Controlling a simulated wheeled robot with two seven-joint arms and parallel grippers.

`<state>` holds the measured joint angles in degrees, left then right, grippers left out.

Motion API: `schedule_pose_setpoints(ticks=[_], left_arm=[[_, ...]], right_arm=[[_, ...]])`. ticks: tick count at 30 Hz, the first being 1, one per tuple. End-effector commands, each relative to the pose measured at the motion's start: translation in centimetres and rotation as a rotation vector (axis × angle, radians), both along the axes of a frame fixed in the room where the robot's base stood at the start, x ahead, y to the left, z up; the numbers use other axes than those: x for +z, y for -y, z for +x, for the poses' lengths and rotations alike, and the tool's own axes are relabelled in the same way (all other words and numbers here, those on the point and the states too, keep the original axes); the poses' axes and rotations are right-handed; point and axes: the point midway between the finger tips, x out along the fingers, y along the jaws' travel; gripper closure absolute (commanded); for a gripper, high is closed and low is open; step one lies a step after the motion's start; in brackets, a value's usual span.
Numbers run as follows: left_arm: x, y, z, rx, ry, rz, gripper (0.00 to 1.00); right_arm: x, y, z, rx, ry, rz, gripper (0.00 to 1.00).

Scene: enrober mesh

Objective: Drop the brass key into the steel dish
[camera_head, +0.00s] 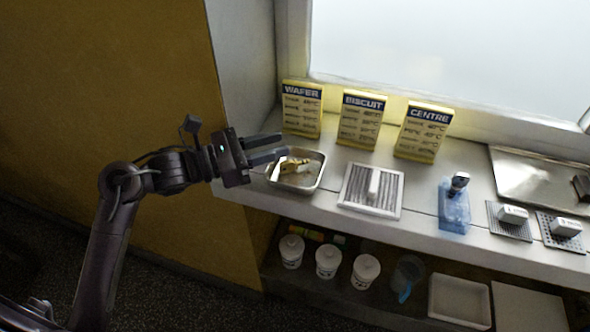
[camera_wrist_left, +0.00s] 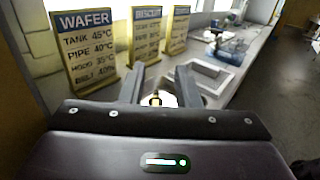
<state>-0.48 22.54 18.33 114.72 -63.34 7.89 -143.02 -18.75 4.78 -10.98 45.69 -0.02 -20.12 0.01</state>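The brass key (camera_head: 291,165) shows as a small brass-coloured piece with a pale part beside it, lying inside the steel dish (camera_head: 310,178) on the counter's left end. My left gripper (camera_head: 284,146) is open, its two fingers apart, just above the dish's far left side. In the left wrist view the brass piece (camera_wrist_left: 156,99) shows low between the open fingers, over a bright patch, with nothing gripped. The key's exact shape is too small to tell. My right gripper is in neither view.
Yellow boards WAFER (camera_head: 302,108), BISCUIT (camera_head: 361,119) and CENTRE (camera_head: 424,132) stand behind. Right of the dish are a white grille (camera_head: 357,200), a blue holder (camera_head: 454,208) and small pads with white blocks. White lidded tubs (camera_head: 328,262) are on the shelf below.

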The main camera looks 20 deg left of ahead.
Motion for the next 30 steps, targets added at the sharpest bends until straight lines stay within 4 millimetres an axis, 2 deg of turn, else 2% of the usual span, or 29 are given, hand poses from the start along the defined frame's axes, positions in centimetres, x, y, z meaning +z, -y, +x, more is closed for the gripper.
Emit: schedule_pose_setpoints(ticks=[8, 13, 16, 19, 24, 30], left_arm=[[0.0, 0.0, 0.0, 0.0, -0.001, 0.001, 0.66], [-0.3, -1.1, -0.8, 0.003, -0.002, 0.004, 0.66], [-0.4, -2.4, -1.9, 0.001, -0.001, 0.007, 0.66], [-0.4, -3.9, -2.9, 0.002, -0.002, 0.006, 0.66], [-0.3, -5.6, -4.3, 0.001, -0.002, 0.002, 0.66], [0.0, -6.2, -4.8, -0.001, -0.001, 0.001, 0.66]], right_arm=[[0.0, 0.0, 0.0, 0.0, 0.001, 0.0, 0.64], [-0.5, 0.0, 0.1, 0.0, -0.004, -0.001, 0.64], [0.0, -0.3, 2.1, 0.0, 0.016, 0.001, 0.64], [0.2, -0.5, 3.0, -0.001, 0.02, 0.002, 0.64], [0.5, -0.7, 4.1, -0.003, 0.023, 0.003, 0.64], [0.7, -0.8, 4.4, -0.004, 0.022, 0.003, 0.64]])
